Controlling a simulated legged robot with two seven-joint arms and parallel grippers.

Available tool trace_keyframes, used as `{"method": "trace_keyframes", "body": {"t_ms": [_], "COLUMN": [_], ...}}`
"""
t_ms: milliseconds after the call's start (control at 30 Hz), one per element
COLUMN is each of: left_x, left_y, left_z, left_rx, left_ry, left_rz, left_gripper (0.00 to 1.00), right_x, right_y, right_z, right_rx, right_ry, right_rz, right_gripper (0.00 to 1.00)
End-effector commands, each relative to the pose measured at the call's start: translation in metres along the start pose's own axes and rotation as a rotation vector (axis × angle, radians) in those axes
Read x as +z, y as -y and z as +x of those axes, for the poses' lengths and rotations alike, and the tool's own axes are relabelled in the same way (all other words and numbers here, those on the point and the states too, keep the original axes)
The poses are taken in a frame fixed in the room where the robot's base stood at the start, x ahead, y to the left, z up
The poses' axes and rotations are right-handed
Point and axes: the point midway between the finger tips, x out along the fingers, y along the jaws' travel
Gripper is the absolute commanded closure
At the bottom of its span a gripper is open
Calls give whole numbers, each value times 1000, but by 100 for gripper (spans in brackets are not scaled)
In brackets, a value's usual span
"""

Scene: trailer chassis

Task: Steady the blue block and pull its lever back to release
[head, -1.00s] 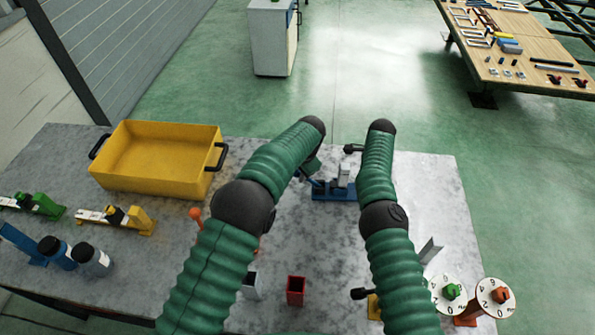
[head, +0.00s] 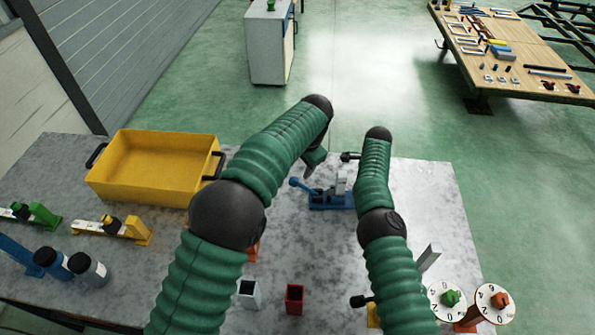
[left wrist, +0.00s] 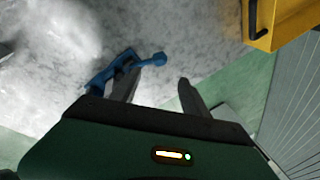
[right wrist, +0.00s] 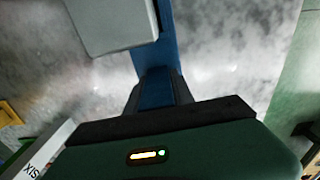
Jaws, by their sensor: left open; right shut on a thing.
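The blue block (head: 332,202) sits on the grey table in the head view, with a light grey upright part (head: 341,184) on it. Its blue lever (head: 303,185) sticks out to the left, ending in a round knob that also shows in the left wrist view (left wrist: 158,59). My left gripper (left wrist: 155,88) is open and empty above the block's left end; the knob shows between its fingertips in that view, apart from them. My right gripper (right wrist: 157,90) is shut on the blue block's base, with the grey part close by. In the head view my right arm hides that grip.
A yellow bin (head: 155,168) stands at the table's left. Small white (head: 248,292) and red (head: 294,298) open boxes stand at the front. Numbered dials (head: 492,300) are at the front right. The table between the boxes and the block is clear.

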Motion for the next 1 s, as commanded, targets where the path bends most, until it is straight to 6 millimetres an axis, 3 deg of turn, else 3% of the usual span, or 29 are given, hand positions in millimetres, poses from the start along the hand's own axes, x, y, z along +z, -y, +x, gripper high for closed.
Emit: {"method": "trace_keyframes", "body": {"t_ms": [100,333,467,533,667,733,900,1000], "left_x": [0,0,7,21,62,86,123,135], "left_y": [0,0,1,2,0,-3,4,18], "left_z": [-10,-11,-4,9,44,61,81,84], "left_rx": [0,1,26,85,283,414,714,868], "left_ry": [1,1,10,30,128,224,565,814], "left_rz": [0,0,-65,-214,-754,-1136,-2050,-2480], "left_gripper": [47,47,64,73,90,99,100,100], "right_x": [0,0,0,0,0,0,0,0], "right_y": [0,0,0,0,0,0,0,0], "right_z": [0,0,0,0,0,0,0,0], "right_rx": [0,0,0,0,0,0,0,0], "right_ry": [0,0,0,0,0,-1,0,0], "right_rz": [1,1,1,1,1,1,1,0], "right_gripper": [100,100,100,100,100,100,100,100]}}
